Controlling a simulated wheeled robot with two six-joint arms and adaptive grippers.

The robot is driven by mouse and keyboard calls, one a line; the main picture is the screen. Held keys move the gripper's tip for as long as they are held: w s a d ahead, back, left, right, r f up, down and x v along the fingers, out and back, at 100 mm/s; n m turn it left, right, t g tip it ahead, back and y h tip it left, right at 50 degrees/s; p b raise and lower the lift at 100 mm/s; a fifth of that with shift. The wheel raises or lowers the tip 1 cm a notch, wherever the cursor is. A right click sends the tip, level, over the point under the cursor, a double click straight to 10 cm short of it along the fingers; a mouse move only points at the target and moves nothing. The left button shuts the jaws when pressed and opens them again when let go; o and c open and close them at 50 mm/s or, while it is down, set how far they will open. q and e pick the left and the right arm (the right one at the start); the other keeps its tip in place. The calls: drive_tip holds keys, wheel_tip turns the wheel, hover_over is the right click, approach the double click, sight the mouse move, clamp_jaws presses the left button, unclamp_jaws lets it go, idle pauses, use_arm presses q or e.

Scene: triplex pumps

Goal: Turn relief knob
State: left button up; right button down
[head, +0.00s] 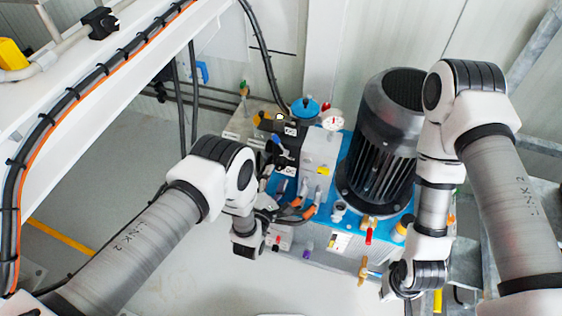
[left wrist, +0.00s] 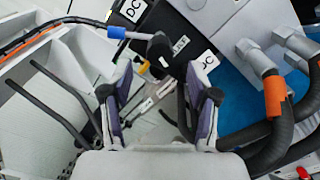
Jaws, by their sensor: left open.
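A black knob (left wrist: 160,48) on a short stem shows at the top middle of the left wrist view, beside a white label that seems to end in "LIEF". It sits on the side of a black valve block (left wrist: 205,22). My left gripper (left wrist: 160,70) is open, its two dark pads apart and pointing toward the knob, with nothing held between them. I cannot tell the distance between them. In the head view the left arm's wrist stands in front of the pump unit (head: 318,160) and partly hides it. My right gripper's end (head: 400,283) shows small at the lower right; its fingers are unclear.
A black motor (head: 383,150) stands right of the valve block on the blue base. Hoses with orange sleeves (left wrist: 273,95) run close right of my left gripper. A blue-ended lever (left wrist: 116,32) lies upper left. A white frame (head: 100,90) with cables crosses the left.

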sight(280, 166)
use_arm(q)
drive_tip(key=x, duration=0.6)
drive_tip(key=shift+w+b, duration=0.2)
drive_tip(key=shift+b, duration=0.2)
clamp_jaws()
drive_tip(key=shift+m, duration=0.3)
drive_tip(key=m, duration=0.7)
drive_tip(key=m+b, duration=0.1)
drive_tip(key=m, duration=0.3)
drive_tip(key=shift+r, duration=0.1)
drive_tip(key=shift+m, duration=2.1)
drive_tip(key=shift+r, duration=0.1)
